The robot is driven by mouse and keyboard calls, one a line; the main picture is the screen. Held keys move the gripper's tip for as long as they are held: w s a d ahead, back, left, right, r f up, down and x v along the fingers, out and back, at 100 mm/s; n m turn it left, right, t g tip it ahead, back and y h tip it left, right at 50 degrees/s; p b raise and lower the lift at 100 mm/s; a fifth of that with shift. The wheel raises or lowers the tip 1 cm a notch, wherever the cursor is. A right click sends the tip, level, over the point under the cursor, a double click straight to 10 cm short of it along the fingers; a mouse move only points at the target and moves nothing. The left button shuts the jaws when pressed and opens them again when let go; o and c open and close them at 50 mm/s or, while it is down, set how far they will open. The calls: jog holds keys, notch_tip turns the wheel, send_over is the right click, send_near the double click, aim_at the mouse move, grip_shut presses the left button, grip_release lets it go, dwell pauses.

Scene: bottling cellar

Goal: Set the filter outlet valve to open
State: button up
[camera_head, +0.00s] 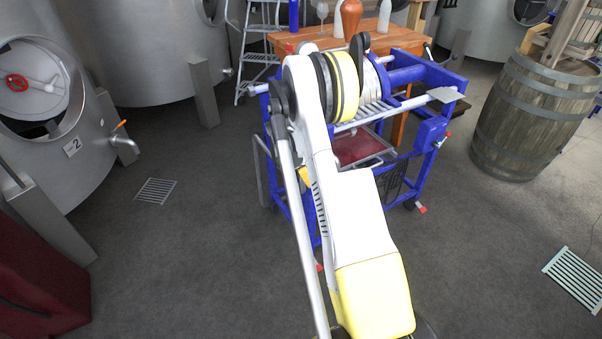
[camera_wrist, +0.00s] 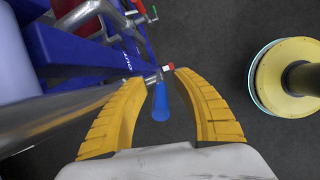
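The filter (camera_head: 430,141) is a blue wheeled frame with round plates, in the middle of the head view, partly hidden by my arm. In the wrist view its blue beam (camera_wrist: 88,52) bears a white label that seems to read OUT. A blue valve handle (camera_wrist: 160,103) sits beside it on a metal fitting, pointing down the picture. My gripper (camera_wrist: 157,76) is open, its yellow fingers on either side of the handle, with gaps visible on both sides. My gripper is not visible in the head view. Whether the valve is open or shut, I cannot tell.
A red-ended fitting (camera_wrist: 168,67) lies close to the right fingertip. A metal pipe (camera_wrist: 50,118) runs close by on the left. A wooden table (camera_head: 395,38) stands behind the filter, a barrel (camera_head: 530,115) at right, steel tanks (camera_head: 130,50) at left. The floor between is mostly clear.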

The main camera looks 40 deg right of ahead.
jog(key=shift+w+a+f+h+b, duration=0.1)
jog(key=shift+a+f+h+b, duration=0.15)
jog(key=shift+h, duration=0.3)
jog(key=shift+w+a+f+h+b, duration=0.15)
jog(key=shift+h+b, duration=0.15)
jog(key=shift+h, duration=0.25)
jog(key=w+a+f+g+h+b, duration=0.1)
jog(key=a+g+h+b, duration=0.1)
jog(key=a+h, duration=0.4)
jog(key=w+a+f+g+h+b, duration=0.1)
jog(key=w+a+h+b, duration=0.1)
jog(key=a+h, duration=0.3)
jog(key=w+a+r+m+t+y+p, duration=0.1)
jog(key=w+r+t+y, duration=0.1)
jog(key=r, duration=0.6)
jog(key=w+a+r+m+t+y+p, duration=0.1)
jog(key=a+r+t+y, duration=0.1)
jog(key=r, duration=0.6)
jog(key=s+a+r+m+t+y+p, duration=0.2)
jog(key=s+a+r+y, duration=0.3)
jog(key=r, duration=0.5)
jog(key=shift+s+a+r+m+t, duration=0.15)
jog(key=shift+s+a+m+t, duration=0.25)
jog(key=shift+s+a, duration=0.25)
jog(key=shift+w, duration=0.1)
